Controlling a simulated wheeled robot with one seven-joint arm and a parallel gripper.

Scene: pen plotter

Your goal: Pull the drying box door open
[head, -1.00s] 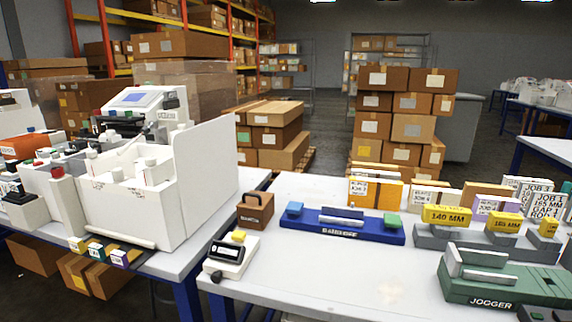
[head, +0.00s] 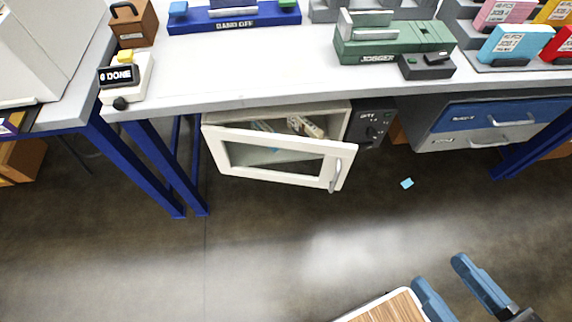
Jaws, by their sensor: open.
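The drying box (head: 345,116) is a white cabinet beneath the table, with a dark control panel (head: 372,122) at its right. Its white door (head: 222,138), with a glass window, stands partly open. The door's left side is near the box and its right side is swung outward. A pale vertical handle (head: 336,176) is on the door's right side. Some light pieces (head: 300,127) show inside over the door's top edge. My gripper (head: 441,271) shows at the lower right with two blue fingers apart and nothing between them. It is well apart from the handle, in front and to the right.
Blue table legs (head: 152,165) stand left of the box. A drawer unit (head: 490,120) with blue and grey fronts hangs at the right. A small blue piece (head: 407,184) lies on the floor. A white-rimmed wooden surface (head: 393,308) is at the bottom. The floor before the door is clear.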

